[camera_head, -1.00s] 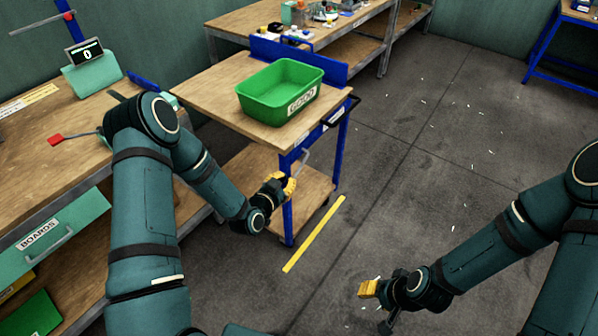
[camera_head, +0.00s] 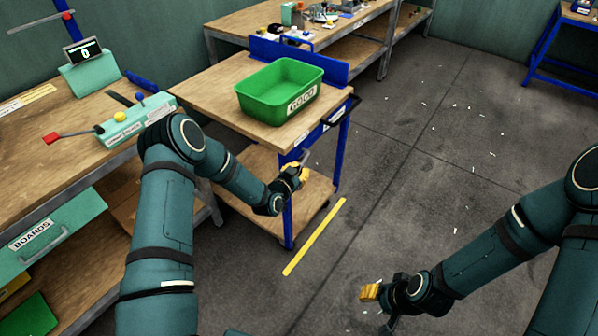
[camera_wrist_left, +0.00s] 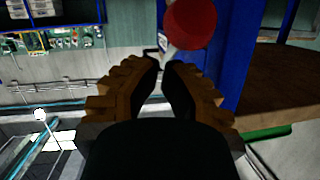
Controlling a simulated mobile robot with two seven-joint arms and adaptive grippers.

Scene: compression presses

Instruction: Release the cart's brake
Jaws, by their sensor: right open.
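The cart (camera_head: 215,92) has a wooden top and blue legs. Its brake lever (camera_head: 305,155) is a thin grey rod at the near blue leg. In the left wrist view a red round knob (camera_wrist_left: 190,22) shows at the lever's end, in front of the blue post. My left gripper (camera_head: 297,171) is at the lever beside the leg. In the left wrist view its fingertips (camera_wrist_left: 168,64) are close together with the lever's pale rod between them, below the knob. My right gripper (camera_head: 370,291) is open and empty, low over the floor, away from the cart.
A green bin labelled GOOD (camera_head: 280,90) stands on the cart top. A workbench (camera_head: 55,150) with a button box (camera_head: 138,120) is at the left. A yellow floor strip (camera_head: 314,237) lies beside the cart. The floor to the right is clear apart from small white scraps.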

